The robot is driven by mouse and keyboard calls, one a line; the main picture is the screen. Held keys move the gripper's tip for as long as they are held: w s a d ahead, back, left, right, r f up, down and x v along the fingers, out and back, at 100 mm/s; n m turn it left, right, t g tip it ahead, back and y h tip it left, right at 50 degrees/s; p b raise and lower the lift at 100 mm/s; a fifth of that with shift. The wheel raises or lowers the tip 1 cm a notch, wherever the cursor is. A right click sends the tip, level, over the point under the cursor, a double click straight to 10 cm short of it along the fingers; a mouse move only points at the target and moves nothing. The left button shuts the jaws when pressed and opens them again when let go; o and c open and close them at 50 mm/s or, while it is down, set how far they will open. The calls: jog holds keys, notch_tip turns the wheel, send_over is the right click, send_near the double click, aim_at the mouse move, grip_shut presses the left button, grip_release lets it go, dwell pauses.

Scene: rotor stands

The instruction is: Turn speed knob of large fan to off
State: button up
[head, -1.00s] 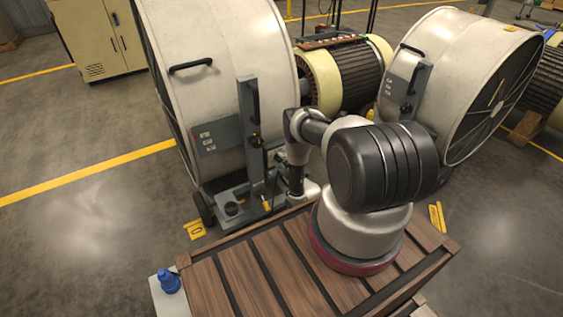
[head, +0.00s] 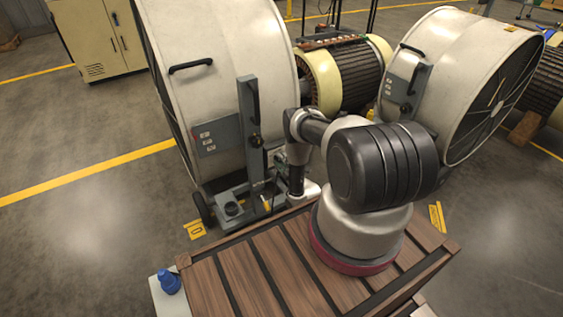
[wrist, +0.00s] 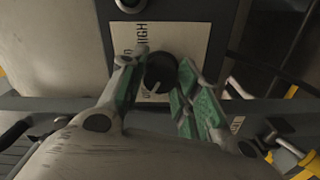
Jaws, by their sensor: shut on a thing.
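The large fan (head: 225,75) is the big pale drum on the left in the head view, with a grey control box (head: 208,137) on its side. In the wrist view, the dark round speed knob (wrist: 160,69) sits on a pale label plate (wrist: 185,40) marked HIGH near its top. A white mark at the knob's lower edge points down and slightly left, near small lettering that I cannot read surely. My gripper (wrist: 165,63) has its green-padded fingers on both sides of the knob and is shut on it. In the head view, my gripper is mostly hidden behind the fan's stand.
A grey upright post (head: 249,130) with a black handle stands beside the fan. A second drum fan (head: 450,80) stands at the right, with a rotor (head: 345,78) between them. Open floor lies left.

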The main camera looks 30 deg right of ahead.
jog(key=o, duration=1)
jog(key=s, duration=1.2)
jog(key=shift+d, duration=0.2)
